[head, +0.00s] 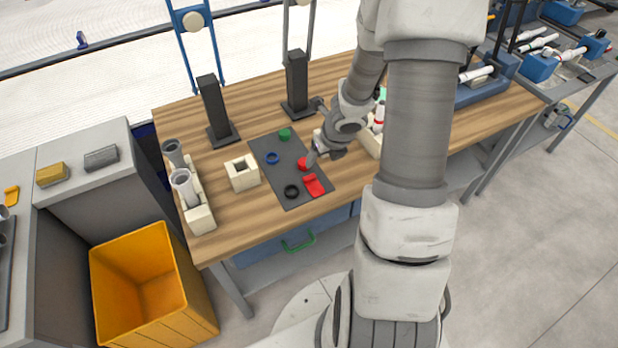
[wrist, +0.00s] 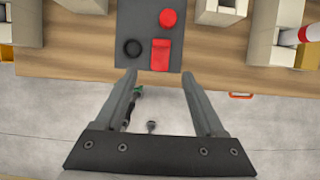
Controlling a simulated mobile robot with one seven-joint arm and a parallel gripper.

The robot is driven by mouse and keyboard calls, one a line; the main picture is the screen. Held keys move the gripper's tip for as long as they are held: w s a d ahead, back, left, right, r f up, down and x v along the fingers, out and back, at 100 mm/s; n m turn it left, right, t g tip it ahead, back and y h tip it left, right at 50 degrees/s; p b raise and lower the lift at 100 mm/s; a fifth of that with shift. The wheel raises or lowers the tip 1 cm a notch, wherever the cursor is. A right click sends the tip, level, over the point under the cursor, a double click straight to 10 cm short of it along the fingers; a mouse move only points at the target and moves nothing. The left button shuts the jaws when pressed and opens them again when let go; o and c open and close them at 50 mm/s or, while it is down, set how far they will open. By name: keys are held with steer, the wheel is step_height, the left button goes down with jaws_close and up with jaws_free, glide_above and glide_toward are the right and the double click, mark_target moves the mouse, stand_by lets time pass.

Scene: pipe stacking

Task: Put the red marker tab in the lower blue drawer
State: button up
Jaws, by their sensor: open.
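The red marker tab (head: 314,185) lies flat near the front edge of the dark mat. In the wrist view the tab (wrist: 160,55) shows just beyond and between my fingertips. My gripper (head: 312,158) is above the mat; in the wrist view my gripper (wrist: 158,76) is open, with nothing between the fingers. A blue drawer front (head: 262,252) with a green handle (head: 298,242) shows under the table's front edge. I cannot tell from this view whether it is the lower drawer, and no drawer interior shows.
A round red piece (head: 303,163), a black ring (head: 291,191), a blue ring (head: 272,158) and a green piece (head: 285,134) lie on the mat (head: 265,147). A cream block (head: 242,173) stands left of it. An orange bin (head: 150,280) stands on the floor at left.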

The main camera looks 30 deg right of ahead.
steer(key=b, duration=0.6)
glide_toward(310, 177)
steer(key=shift+w+a+f, duration=0.1)
steer(key=shift+a+f, duration=0.15)
steer(key=shift+f, duration=0.75)
steer(key=shift+w+d+b+x, duration=0.1)
steer(key=shift+b+x, duration=0.85)
steer(key=shift+x, duration=0.65)
steer(key=shift+w+d+b+x, duration=0.1)
steer(key=shift+b+x, duration=0.8)
steer(key=shift+x, duration=0.7)
steer(key=shift+r, duration=0.15)
jaws_close()
